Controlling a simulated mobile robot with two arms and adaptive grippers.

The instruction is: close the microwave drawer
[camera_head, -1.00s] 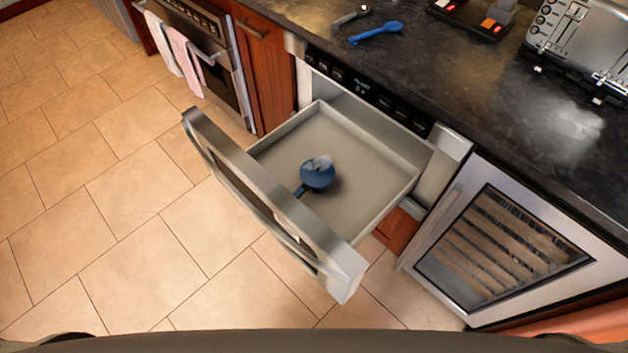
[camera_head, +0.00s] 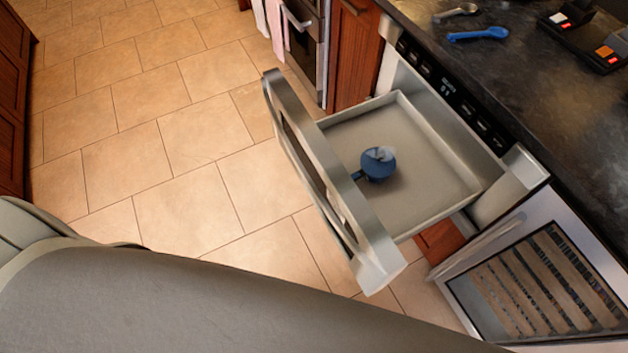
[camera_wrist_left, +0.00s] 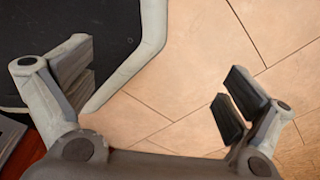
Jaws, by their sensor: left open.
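The microwave drawer (camera_head: 430,205) is pulled well out from under the counter in the head view. Its thick grey front panel (camera_head: 325,180) with a dark window and a long handle faces the floor side. A blue round pot-like item with a handle (camera_head: 378,163) sits inside on the drawer floor. My left gripper (camera_wrist_left: 160,90) shows in the left wrist view with its fingers wide apart and nothing between them, above floor tiles and part of a dark surface. It does not show in the head view. My right gripper is in neither view.
A wine cooler (camera_head: 540,285) stands right of the drawer, and an oven (camera_head: 305,45) with towels stands beyond it. The dark counter (camera_head: 500,70) holds a blue spoon (camera_head: 478,34). The tiled floor (camera_head: 200,150) in front of the drawer is clear.

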